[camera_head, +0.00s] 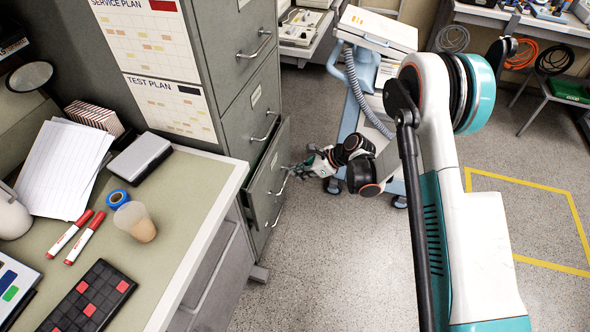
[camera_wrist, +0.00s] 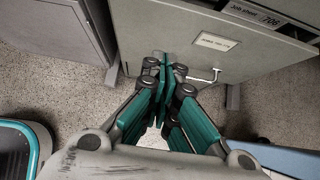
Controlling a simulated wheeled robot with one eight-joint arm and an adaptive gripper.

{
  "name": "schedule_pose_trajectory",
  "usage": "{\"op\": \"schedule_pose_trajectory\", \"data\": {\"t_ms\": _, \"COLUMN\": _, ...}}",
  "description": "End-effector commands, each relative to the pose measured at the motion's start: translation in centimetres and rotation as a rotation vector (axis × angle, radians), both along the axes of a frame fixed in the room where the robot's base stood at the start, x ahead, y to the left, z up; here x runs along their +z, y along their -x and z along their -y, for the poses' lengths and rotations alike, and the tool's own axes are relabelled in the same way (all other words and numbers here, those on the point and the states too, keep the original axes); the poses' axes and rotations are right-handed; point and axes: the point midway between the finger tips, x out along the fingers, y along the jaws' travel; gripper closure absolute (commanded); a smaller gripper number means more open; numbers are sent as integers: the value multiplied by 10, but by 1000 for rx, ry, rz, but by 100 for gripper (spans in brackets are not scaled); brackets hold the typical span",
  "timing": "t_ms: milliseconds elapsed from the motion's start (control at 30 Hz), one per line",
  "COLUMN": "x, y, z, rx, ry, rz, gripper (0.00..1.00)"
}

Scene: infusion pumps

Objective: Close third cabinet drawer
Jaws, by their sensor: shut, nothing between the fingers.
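The grey filing cabinet (camera_head: 230,60) stands left of the middle in the head view. Its third drawer (camera_head: 262,190) sticks out a little, with a dark gap along its top edge. The drawer front (camera_wrist: 160,30) fills the upper middle of the wrist view, with a paper label and a metal handle (camera_wrist: 205,78). My gripper (camera_head: 312,162) is just right of the drawer front in the head view. In the wrist view my gripper (camera_wrist: 165,68) has its fingers together, empty, low against the front beside the handle. Whether the tips touch it I cannot tell.
A desk (camera_head: 200,190) with papers, markers and a cup stands left of the cabinet. A blue and white medical cart (camera_head: 375,65) stands behind my arm. Speckled floor (camera_head: 310,260) is clear in front of the drawer.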

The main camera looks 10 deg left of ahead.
Motion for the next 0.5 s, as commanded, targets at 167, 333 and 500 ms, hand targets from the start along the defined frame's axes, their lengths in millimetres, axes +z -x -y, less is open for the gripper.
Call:
{"op": "schedule_pose_trajectory", "data": {"t_ms": 167, "x": -26, "y": -2, "z": -23, "rx": 2, "ry": 1, "rz": 1, "gripper": 100}}
{"op": "schedule_pose_trajectory", "data": {"t_ms": 333, "x": -50, "y": -4, "z": -46, "rx": 1, "ry": 1, "rz": 1, "gripper": 100}}
{"op": "schedule_pose_trajectory", "data": {"t_ms": 500, "x": -67, "y": -6, "z": -70, "rx": 1, "ry": 1, "rz": -1, "gripper": 100}}
